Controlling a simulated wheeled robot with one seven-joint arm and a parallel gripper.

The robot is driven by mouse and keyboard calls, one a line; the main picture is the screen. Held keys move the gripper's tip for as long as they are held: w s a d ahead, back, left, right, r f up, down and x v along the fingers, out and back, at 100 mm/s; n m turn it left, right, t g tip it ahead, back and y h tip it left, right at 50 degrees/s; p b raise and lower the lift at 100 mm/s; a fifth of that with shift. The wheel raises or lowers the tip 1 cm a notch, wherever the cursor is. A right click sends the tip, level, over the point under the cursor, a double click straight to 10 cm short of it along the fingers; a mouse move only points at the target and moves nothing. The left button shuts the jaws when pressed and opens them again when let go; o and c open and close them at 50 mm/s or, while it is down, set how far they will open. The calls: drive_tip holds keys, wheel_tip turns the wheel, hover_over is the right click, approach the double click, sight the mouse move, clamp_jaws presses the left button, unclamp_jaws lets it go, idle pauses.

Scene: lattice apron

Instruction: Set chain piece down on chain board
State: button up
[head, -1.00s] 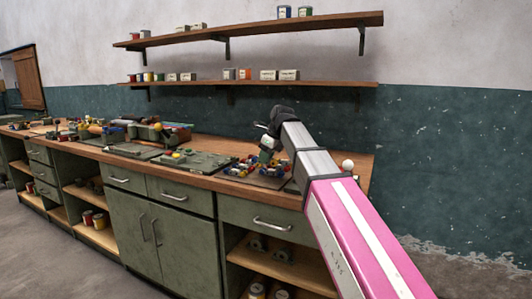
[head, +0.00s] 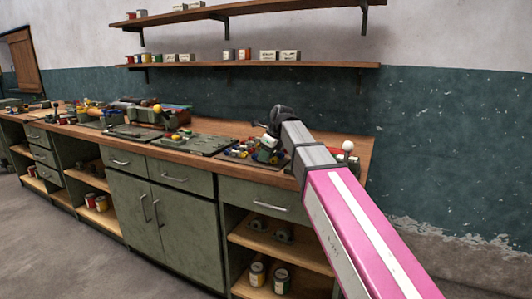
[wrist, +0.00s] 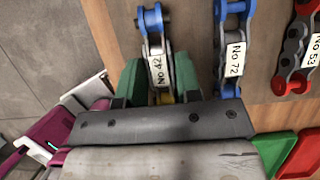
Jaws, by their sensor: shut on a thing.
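In the wrist view my gripper (wrist: 158,80) has its two green fingers on either side of a chain piece (wrist: 155,45) and is shut on it. This piece has a blue end link, metal links and a white label reading "No 42". Its lower end is partly hidden by the gripper body. Beneath is a brown wooden surface (wrist: 115,30); I cannot tell whether it is the chain board or the worktop, or whether the held piece touches it. In the head view my gripper (head: 268,152) is low over the bench's right part, small and partly hidden.
Beside the held piece lie a blue-ended chain labelled "No 72" (wrist: 233,45) and a red-ended chain labelled "No 53" (wrist: 300,45). Green (wrist: 272,148) and red (wrist: 305,152) parts lie lower right. The bench (head: 180,155) carries several loose items; shelves (head: 250,65) hang behind.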

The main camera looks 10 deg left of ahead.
drive_tip(key=o, duration=1.1)
